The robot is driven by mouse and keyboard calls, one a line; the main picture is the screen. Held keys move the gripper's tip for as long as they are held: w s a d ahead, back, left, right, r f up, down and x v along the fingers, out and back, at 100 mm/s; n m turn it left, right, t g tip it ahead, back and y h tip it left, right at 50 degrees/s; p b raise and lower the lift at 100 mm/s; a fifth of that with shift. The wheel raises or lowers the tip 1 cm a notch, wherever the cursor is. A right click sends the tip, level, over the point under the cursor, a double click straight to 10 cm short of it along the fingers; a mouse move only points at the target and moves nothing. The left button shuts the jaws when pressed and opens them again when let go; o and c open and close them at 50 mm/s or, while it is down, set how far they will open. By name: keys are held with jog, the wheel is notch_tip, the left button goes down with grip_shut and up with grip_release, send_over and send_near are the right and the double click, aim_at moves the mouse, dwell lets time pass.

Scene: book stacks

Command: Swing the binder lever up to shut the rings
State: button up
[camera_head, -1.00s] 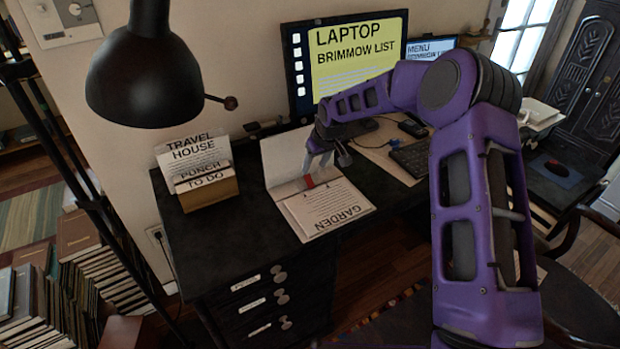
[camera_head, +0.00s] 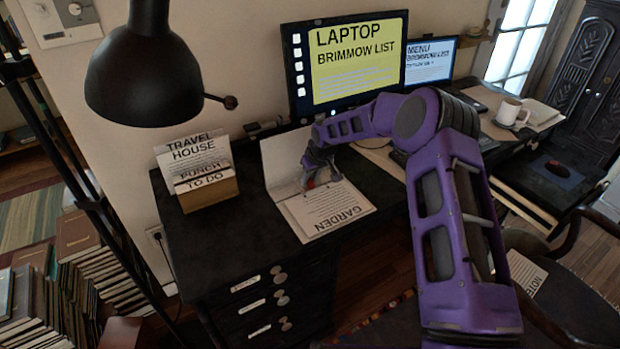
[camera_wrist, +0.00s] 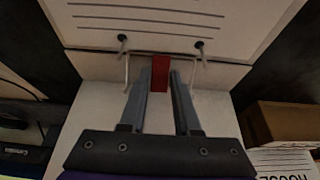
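The binder lies open on the desk. Its blank cover (camera_head: 284,160) is at the back and its GARDEN page (camera_head: 330,212) is at the front. In the wrist view the red lever (camera_wrist: 160,72) sticks out at the middle of the ring mechanism. Thin pale ring wires (camera_wrist: 127,72) and dark-tipped posts (camera_wrist: 200,44) stand on either side; I cannot tell whether they meet. My gripper (camera_wrist: 162,78) has one finger on each side of the lever, with little gap showing. Contact is unclear. In the head view my gripper (camera_head: 320,180) is over the binder's middle and largely hides the lever.
A card box (camera_head: 208,192) stands left of the binder. A black lamp (camera_head: 145,80) hangs in the left foreground. A monitor (camera_head: 350,65) stands behind, and a white mug (camera_head: 510,112) is at the right. The desk top between the card box and front edge is clear.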

grip_shut()
jog(key=shift+b, duration=0.45)
jog(key=b, duration=0.1)
jog(key=t+y+b, duration=0.1)
jog(key=b, duration=0.1)
jog(key=shift+s+d+f+t, duration=0.2)
jog(key=shift+s+d+t, duration=0.05)
jog(key=shift+s+t, duration=0.05)
jog(key=shift+s+d+t+y+b, duration=0.2)
jog(key=shift+t+y+b, duration=0.4)
jog(key=shift+b, duration=0.45)
jog(key=shift+s+d+r+t+y+b, duration=0.1)
jog(key=shift+s+r+t+y+b, duration=0.2)
jog(key=shift+t+y+b, duration=0.45)
jog(key=shift+s+d+t+y, duration=0.15)
jog(key=shift+s+t+y, duration=0.1)
jog(key=shift+t, duration=0.8)
